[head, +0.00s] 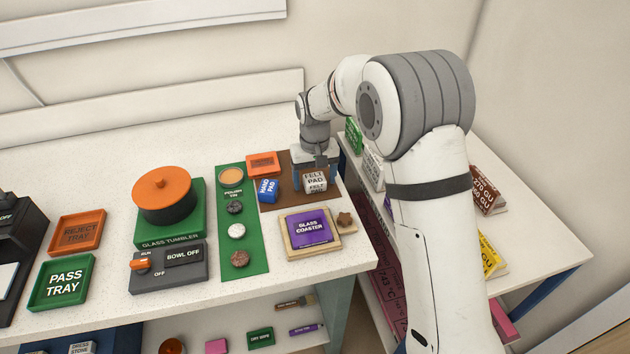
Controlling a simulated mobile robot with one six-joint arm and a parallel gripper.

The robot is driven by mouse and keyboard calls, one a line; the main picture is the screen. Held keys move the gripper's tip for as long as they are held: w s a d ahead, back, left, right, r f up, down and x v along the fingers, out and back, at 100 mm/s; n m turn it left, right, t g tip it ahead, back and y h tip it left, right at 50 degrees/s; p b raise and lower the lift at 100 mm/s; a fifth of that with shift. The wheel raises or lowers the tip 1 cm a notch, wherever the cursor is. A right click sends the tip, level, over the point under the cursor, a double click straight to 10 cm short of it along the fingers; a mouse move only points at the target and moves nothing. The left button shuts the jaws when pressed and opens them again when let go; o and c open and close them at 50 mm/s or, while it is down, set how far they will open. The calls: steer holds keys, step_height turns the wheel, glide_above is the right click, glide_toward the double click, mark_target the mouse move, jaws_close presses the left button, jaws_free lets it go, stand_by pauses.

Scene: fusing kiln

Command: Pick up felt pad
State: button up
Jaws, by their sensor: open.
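The felt pad (315,182) is a small grey-white block with a "FELT PAD" label. It sits on the brown mat (273,197) at the back right of the white table. My gripper (318,164) is right above and behind the felt pad, pointing down, and is open. The fingers are small and partly hidden, so I cannot tell whether they touch the pad or surround it.
A blue hand pad (267,190) lies left of the felt pad, with an orange tray (262,164) behind it. A purple glass coaster (308,229) on a wooden tray is in front. A green strip (230,258) with round pieces and a glass tumbler (164,197) stand left.

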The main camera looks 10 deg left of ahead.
mark_target(315, 178)
steer(key=shift+f, duration=0.1)
steer(key=c, duration=1)
steer(key=shift+c, duration=0.2)
step_height(315, 178, up, 10)
steer(key=shift+r+b, duration=0.1)
steer(key=shift+b, duration=0.35)
steer(key=o, duration=0.3)
steer(key=shift+c, duration=1.1)
